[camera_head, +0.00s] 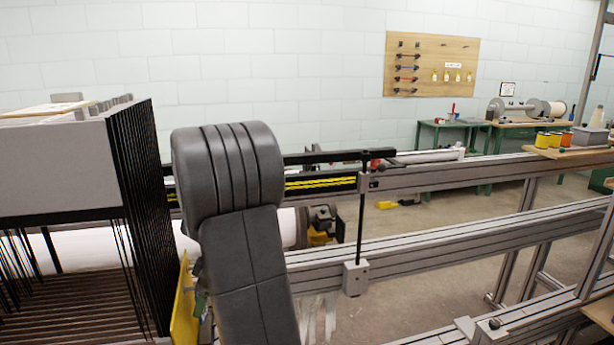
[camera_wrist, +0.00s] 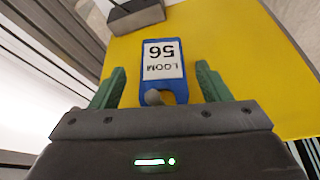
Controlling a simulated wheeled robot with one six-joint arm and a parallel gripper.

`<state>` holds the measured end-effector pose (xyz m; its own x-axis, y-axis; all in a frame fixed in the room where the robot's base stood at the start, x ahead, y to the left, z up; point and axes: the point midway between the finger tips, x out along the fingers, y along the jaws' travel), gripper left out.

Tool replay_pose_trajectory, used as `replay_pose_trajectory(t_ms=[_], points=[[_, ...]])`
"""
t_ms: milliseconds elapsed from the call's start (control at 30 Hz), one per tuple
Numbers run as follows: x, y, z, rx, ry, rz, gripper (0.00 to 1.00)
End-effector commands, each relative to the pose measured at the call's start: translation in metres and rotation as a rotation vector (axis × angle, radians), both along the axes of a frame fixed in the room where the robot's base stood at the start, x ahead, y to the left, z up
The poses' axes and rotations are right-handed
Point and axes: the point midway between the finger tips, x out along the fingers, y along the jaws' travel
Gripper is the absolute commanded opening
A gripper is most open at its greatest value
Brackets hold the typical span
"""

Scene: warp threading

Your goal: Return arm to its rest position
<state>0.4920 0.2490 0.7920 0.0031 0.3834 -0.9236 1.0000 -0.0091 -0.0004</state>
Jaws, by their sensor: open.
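My gripper (camera_wrist: 161,70) is open in the wrist view, with a green finger on each side. A blue tag (camera_wrist: 148,46) with a white label reading "LOOM 56" shows upside down between the fingers, with a gap on both sides. A small grey knob (camera_wrist: 153,97) shows at the tag's lower end. Behind the tag is a yellow panel (camera_wrist: 225,35); whether the tag touches it I cannot tell. In the head view my dark grey arm hides most of the gripper, and the yellow panel (camera_head: 184,305) shows left of the arm.
A loom frame with black vertical bars (camera_head: 135,200) stands close left of my arm. Grey metal rails (camera_head: 440,250) run to the right, with a thin black upright rod (camera_head: 361,220) between them. A green workbench (camera_head: 440,125) and pegboard (camera_head: 432,65) are far back.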

Motion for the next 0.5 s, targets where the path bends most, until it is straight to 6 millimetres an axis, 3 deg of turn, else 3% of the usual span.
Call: replay_pose_trajectory(t_ms=[300,500], points=[[-0.003,0.009,-0.013,0.0,-0.001,0.002,0.7],[-0.001,-0.007,0.032,0.002,-0.004,-0.002,0.7]])
